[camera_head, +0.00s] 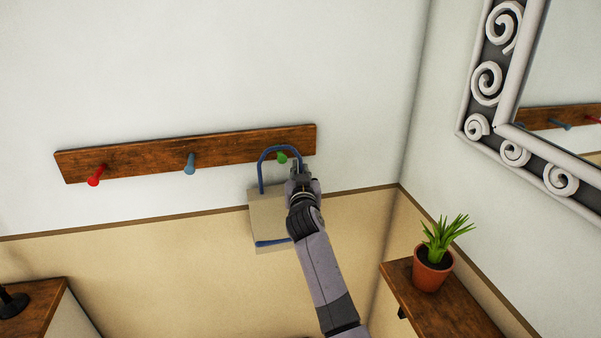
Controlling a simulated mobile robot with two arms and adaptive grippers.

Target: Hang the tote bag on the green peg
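The wooden peg board (140,157) on the wall carries a red peg (96,176), a blue peg (190,164) and a green peg (282,157). The beige tote bag (265,216) with a blue handle (262,168) hangs upright just below the board's right end. The top of the handle arches over the green peg in the picture; I cannot tell whether it touches or rests on it. My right gripper (298,169) is at the right side of the handle and hides part of the bag. Its fingers are too small to read. My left gripper is not in view.
A potted plant (433,266) stands on a wooden shelf (420,304) at the lower right. Another wooden surface (40,295) with a dark object (12,304) is at the lower left. A framed mirror (507,92) hangs on the right wall. The wall above the board is clear.

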